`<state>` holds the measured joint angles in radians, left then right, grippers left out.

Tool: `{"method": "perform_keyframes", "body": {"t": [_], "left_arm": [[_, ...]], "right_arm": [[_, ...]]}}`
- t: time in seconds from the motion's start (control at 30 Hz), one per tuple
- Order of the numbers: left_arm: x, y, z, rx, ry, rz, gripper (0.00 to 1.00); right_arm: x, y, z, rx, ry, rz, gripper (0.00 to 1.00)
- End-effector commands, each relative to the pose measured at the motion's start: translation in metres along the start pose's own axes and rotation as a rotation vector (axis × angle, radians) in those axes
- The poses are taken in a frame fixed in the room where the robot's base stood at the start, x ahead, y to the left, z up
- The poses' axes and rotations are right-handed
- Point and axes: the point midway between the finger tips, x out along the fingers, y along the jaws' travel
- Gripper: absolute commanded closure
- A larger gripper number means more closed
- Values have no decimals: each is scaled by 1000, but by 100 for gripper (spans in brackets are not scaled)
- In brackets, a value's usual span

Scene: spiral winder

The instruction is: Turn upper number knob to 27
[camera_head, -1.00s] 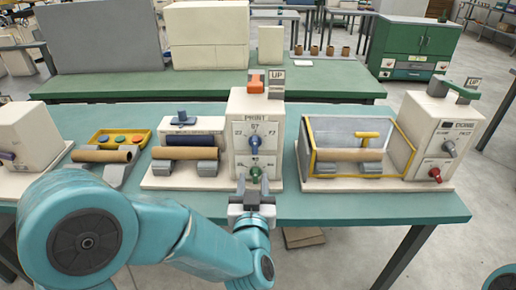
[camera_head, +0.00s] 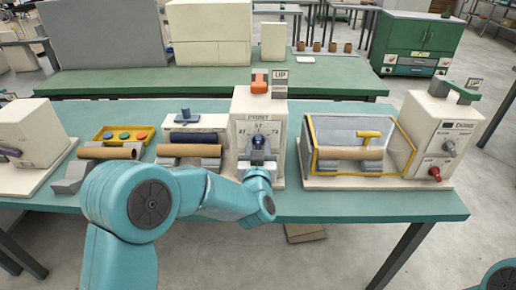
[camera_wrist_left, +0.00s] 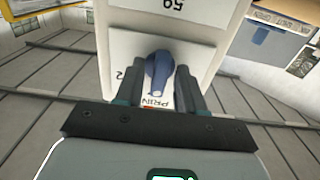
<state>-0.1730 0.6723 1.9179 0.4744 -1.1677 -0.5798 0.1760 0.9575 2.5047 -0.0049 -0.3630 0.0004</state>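The white PRINT machine (camera_head: 240,112) stands at the middle of the table. Its upper number knob (camera_wrist_left: 160,72) is blue, with number labels around it that are too small to read surely. My left gripper (camera_head: 258,158) is in front of this knob. In the left wrist view the two dark fingers of my left gripper (camera_wrist_left: 160,90) stand apart, one on each side of the blue knob; contact is not clear. The lower green knob is hidden behind my gripper. My right gripper is out of view.
A brown roll and a dark roller (camera_head: 193,138) sit left of the machine. On the right are a yellow-framed clear box (camera_head: 312,162) and another white machine (camera_head: 428,125) with a grey and a red knob.

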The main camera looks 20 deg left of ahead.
Motion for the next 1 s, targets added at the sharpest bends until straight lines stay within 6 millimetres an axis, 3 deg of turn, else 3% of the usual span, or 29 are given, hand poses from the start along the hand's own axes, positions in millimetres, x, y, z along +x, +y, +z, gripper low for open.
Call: {"method": "perform_keyframes", "body": {"t": [0.03, 0.1, 0.47, 1.0], "left_arm": [[0, 0, 0, 0, 0, 0, 80], [0, 0, 0, 0, 0, 0, 100], [-1, 0, 2, -33, 1, -1, 100], [0, 0, 6, -439, 4, 0, 100]], "right_arm": [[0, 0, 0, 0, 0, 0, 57], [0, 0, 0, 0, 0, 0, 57], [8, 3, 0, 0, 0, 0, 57], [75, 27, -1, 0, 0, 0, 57]]}}
